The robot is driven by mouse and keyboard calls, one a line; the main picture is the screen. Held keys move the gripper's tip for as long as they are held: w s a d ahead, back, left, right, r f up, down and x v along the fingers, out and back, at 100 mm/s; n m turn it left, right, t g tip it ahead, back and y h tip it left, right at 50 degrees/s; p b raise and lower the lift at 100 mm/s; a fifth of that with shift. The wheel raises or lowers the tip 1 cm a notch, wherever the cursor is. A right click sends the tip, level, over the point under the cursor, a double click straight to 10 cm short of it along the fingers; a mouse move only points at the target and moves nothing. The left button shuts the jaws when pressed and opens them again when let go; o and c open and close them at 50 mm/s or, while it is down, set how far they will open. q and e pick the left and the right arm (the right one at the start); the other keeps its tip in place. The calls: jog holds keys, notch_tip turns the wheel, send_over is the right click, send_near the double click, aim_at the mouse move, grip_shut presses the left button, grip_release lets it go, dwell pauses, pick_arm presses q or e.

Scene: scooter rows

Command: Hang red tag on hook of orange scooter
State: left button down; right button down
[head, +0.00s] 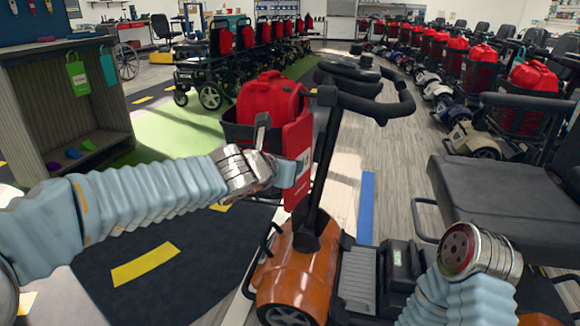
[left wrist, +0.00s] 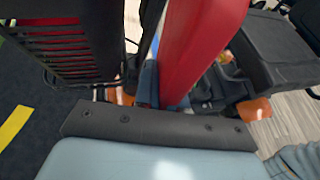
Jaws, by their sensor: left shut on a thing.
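The red tag (head: 300,160) is a flat red panel with pale markings, hanging upright in front of the scooter's steering column. My left gripper (head: 286,174) is shut on its left side. In the left wrist view the tag (left wrist: 205,45) rises as a red slab from the gripper's fingers (left wrist: 150,85). The orange scooter (head: 310,262) stands below, with black handlebars (head: 370,105) and a front basket (head: 238,133) beside the tag. I cannot make out the hook; the tag or basket may hide it. My right arm shows at lower right, but its gripper fingers do not.
A red bag (head: 270,97) sits in the basket. A black seat (head: 500,190) is at right. A grey shelf (head: 70,100) with green (head: 77,75) and teal (head: 108,66) tags stands at left. Rows of other scooters fill the back. The dark floor at left is open.

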pick_arm(q)
jog(key=shift+f, duration=0.1)
dwell(0.3)
jog(key=c, duration=1.1)
grip_release()
jog(key=r+p+v, duration=0.1)
jog(key=p+v, duration=0.4)
jog(key=v, duration=0.8)
jog(key=a+f+m+g+y+p, duration=0.15)
jog(key=a+f+m+g, duration=0.35)
jog(key=f, duration=1)
jog(key=a+f+m+y+p, duration=0.1)
jog(key=a+f+m+y, duration=0.15)
jog(key=f+m, duration=0.9)
jog(key=s+f+m+g, duration=0.2)
jog(key=s+f+m, duration=0.1)
jog(key=s+f, duration=0.2)
jog(key=s+f+m+g+p, duration=0.1)
jog(key=s+f+m, duration=0.3)
jog(key=f, duration=0.6)
jog(key=s+f+m+g+h+p, duration=0.1)
jog(key=s+f+m+g, duration=0.1)
jog(key=s+f+m, duration=0.2)
jog(key=shift+s+a+f+m+g, duration=0.1)
jog(key=shift+s+f+m+g, duration=0.1)
jog(key=shift+s+f, duration=0.8)
jog(key=shift+s+f+m+g, duration=0.1)
jog(key=shift+s+f+g, duration=0.1)
jog(key=shift+s+f, duration=0.85)
